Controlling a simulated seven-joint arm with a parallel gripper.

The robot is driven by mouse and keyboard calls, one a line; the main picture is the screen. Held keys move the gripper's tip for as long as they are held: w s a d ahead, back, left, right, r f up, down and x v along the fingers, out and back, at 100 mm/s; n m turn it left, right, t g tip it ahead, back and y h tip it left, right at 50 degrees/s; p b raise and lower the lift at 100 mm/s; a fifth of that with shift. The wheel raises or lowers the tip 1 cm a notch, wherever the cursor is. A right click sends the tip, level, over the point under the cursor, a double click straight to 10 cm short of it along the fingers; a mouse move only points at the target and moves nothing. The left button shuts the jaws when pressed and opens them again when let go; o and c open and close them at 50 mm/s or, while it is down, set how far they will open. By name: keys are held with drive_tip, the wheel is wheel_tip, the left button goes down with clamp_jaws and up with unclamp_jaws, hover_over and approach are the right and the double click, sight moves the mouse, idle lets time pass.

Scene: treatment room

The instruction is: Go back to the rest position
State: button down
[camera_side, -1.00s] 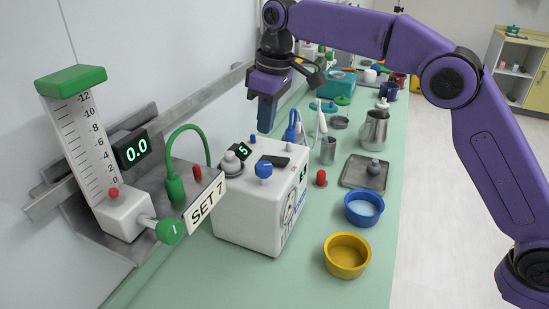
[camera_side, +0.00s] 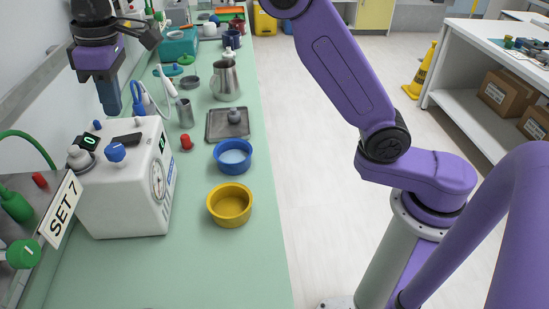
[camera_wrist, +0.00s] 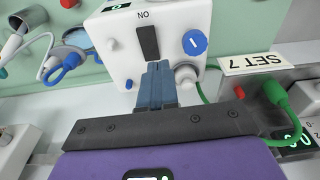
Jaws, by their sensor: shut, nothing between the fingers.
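My gripper (camera_side: 111,112) points down above the back part of the white box (camera_side: 112,205), its blue fingers together and empty. It also shows in the wrist view (camera_wrist: 158,68), where the fingertips overlap the view of the box near the black rocker switch (camera_wrist: 148,43). In the side view a small gap shows between the fingertips and the box top.
The green counter (camera_side: 215,270) holds a yellow bowl (camera_side: 230,207), a blue bowl (camera_side: 233,158), a metal tray (camera_side: 215,128) and a steel jug (camera_side: 226,80). The SET 7 plate (camera_side: 62,208) stands left of the box. Floor (camera_side: 310,160) lies open right of the counter.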

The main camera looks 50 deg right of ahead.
drive_tip(key=s+d+f+n, duration=0.1)
drive_tip(key=s+d+f, duration=0.2)
drive_tip(key=s+d, duration=0.6)
drive_tip(key=s+d+f+n, duration=0.1)
drive_tip(key=s+d+f, duration=0.3)
drive_tip(key=s+d, duration=0.4)
drive_tip(key=s+d+f+n, duration=0.1)
drive_tip(key=s+d+f, duration=0.3)
drive_tip(key=s+d, duration=0.5)
drive_tip(key=s, duration=0.8)
drive_tip(key=shift+s+d+g+h, duration=0.35)
drive_tip(key=shift+s+g+h, duration=0.05)
